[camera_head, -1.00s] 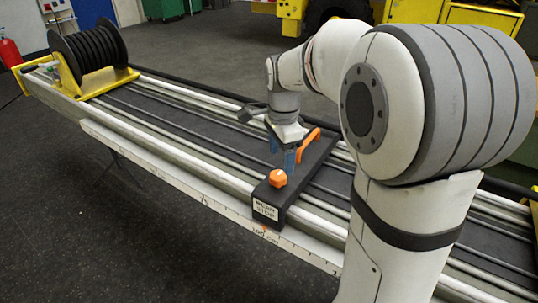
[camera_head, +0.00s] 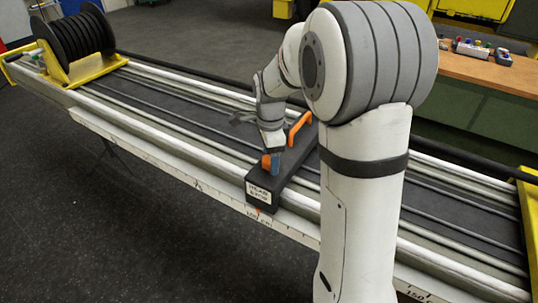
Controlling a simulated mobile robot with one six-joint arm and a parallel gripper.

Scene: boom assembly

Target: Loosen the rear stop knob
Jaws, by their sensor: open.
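The rear stop (camera_head: 262,200) is a black block with a white label, set across the rails of the long boom table. Its orange knob (camera_head: 266,161) sits on top near the labelled end and is partly hidden by my gripper. An orange handle (camera_head: 300,128) stands on the far part of the block.
A black cable reel (camera_head: 75,45) on a yellow stand is at the table's far left end. A scale strip (camera_head: 200,184) runs along the front edge. A wooden bench (camera_head: 470,68) with small coloured items stands at the back right. The rails left of the stop look clear.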

